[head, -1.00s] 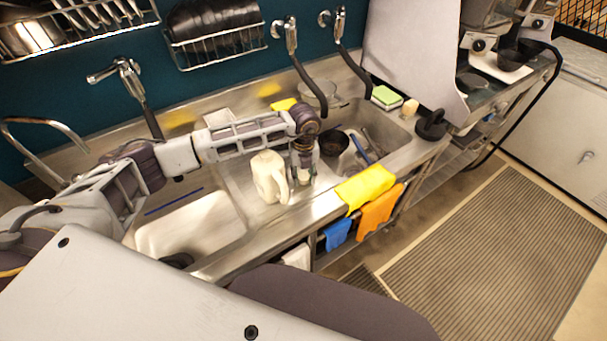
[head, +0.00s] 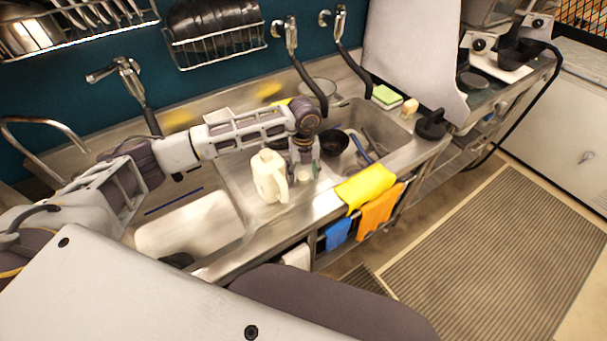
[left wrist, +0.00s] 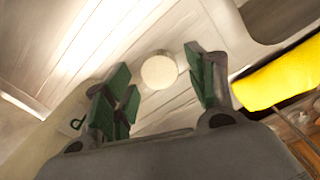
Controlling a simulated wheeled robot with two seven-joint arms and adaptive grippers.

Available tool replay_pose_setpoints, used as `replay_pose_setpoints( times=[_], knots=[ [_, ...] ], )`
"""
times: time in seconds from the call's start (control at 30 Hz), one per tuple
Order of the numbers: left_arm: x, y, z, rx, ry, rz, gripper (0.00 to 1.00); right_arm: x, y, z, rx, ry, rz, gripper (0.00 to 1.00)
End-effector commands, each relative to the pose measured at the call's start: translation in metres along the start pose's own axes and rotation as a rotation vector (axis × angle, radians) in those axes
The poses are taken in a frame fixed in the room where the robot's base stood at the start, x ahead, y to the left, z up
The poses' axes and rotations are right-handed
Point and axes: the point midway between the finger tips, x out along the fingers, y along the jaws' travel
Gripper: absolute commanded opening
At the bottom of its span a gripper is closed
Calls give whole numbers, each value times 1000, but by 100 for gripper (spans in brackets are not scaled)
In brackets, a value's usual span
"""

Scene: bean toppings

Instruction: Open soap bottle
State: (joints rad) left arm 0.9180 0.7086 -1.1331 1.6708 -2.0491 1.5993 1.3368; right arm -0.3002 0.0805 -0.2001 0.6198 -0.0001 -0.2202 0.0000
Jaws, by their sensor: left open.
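The soap bottle (head: 270,180) is a cream jug with a side handle, upright on the steel counter between the two sinks. Part of a pale body, likely the bottle, shows at the left of the left wrist view (left wrist: 42,150). My left gripper (head: 305,170) is right of the bottle, pointing down and open. A small round cream cap (left wrist: 159,71) is on the counter between and beyond its green-padded fingers; it shows as a pale spot under the gripper in the head view. The gripper holds nothing that I can see. My right gripper is out of view.
A yellow cloth (head: 365,185) lies over the counter's front edge, right of the gripper. The right sink behind it holds a black bowl (head: 334,142) and utensils. Black faucet hoses hang behind.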

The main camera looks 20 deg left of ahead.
Motion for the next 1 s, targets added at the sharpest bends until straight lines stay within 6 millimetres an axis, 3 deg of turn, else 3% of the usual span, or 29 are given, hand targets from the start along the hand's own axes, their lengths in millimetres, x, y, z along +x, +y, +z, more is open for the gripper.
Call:
replay_pose_setpoints(
  times=[0.6,1.0],
  knots=[
    [-86,0,0,1,-2,1,56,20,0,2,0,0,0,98],
    [-104,0,0,-1,0,2,56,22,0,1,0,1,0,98]
  ],
)
